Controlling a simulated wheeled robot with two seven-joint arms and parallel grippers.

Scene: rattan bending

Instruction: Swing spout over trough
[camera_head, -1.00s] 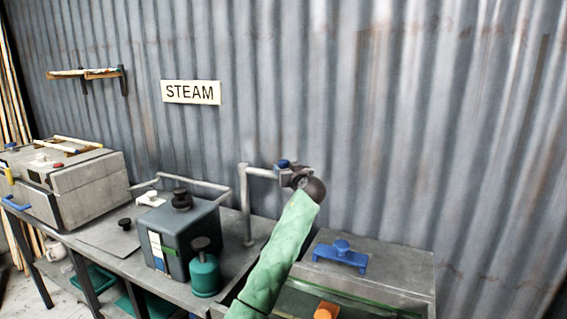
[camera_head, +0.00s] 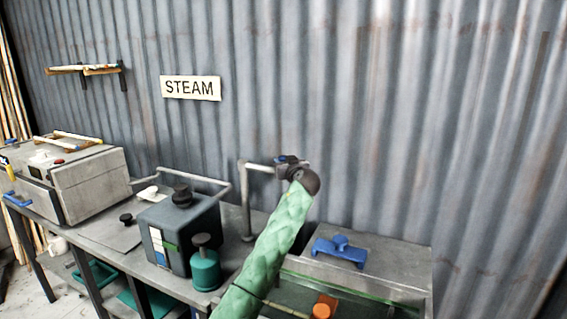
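The spout (camera_head: 262,169) is a grey pipe that rises from the bench and bends right at the top, with a blue part near its end. My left gripper (camera_head: 291,169) is at the spout's free end, at the tip of my green-sleeved arm. Its fingers are small and overlap the pipe end, so I cannot tell whether they are shut on it. The trough (camera_head: 395,262) is the grey box at lower right, with a green-edged opening, a blue handle (camera_head: 339,251) and an orange knob (camera_head: 325,306). My sleeve hides its left side. My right gripper is not in view.
A dark grey tank (camera_head: 205,226) with a black knob and a green canister (camera_head: 204,268) stand left of my arm. A grey steam box (camera_head: 88,185) is farther left. A corrugated wall with a STEAM sign (camera_head: 190,88) stands behind.

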